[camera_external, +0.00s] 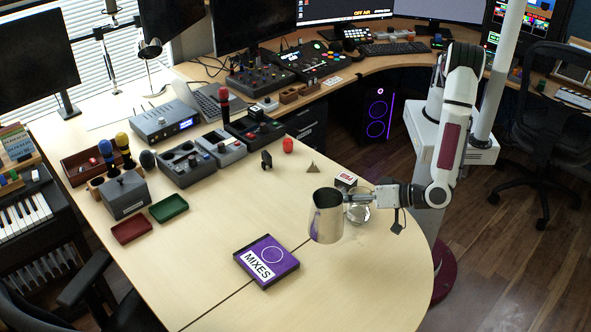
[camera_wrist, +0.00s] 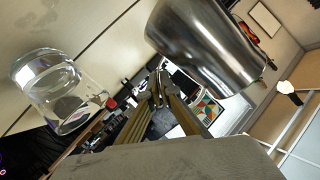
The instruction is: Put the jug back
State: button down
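The jug (camera_external: 326,222) is a shiny metal pitcher, upright or nearly so, at the front right of the desk; whether its base touches the desk is hard to tell. It also fills the top middle of the wrist view (camera_wrist: 205,45). My gripper (camera_external: 350,196) reaches in from the right at the jug's handle side. In the wrist view its fingertips (camera_wrist: 160,84) are close together beside the jug's wall and appear shut on the handle, which is mostly hidden. A purple tray (camera_external: 284,269) marked MIXES with a white ring lies left of the jug, empty.
A clear glass (camera_external: 361,214) stands close behind the jug, under my gripper; it also shows in the wrist view (camera_wrist: 60,90). A small box (camera_external: 346,180) and a pyramid (camera_external: 313,168) are behind. The desk between jug and tray is clear.

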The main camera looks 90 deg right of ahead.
jog(key=w+d+r+n+y, duration=0.2)
jog(key=w+d, duration=0.1)
jog(key=w, duration=0.7)
jog(key=w+d+r+n+y, duration=0.1)
jog(key=w+d+r+y, duration=0.1)
jog(key=w, duration=0.7)
jog(key=w+d+f+n+y, duration=0.1)
jog(key=w+d+n+y, duration=0.2)
jog(key=w+d, duration=0.5)
jog(key=shift+w+d+f+y, duration=0.2)
jog(key=shift+d+f+y, duration=0.15)
jog(key=shift+d, duration=1.9)
notch_tip(320, 180, down, 6)
jog(key=shift+f, duration=0.15)
jog(key=shift+f, duration=1.8)
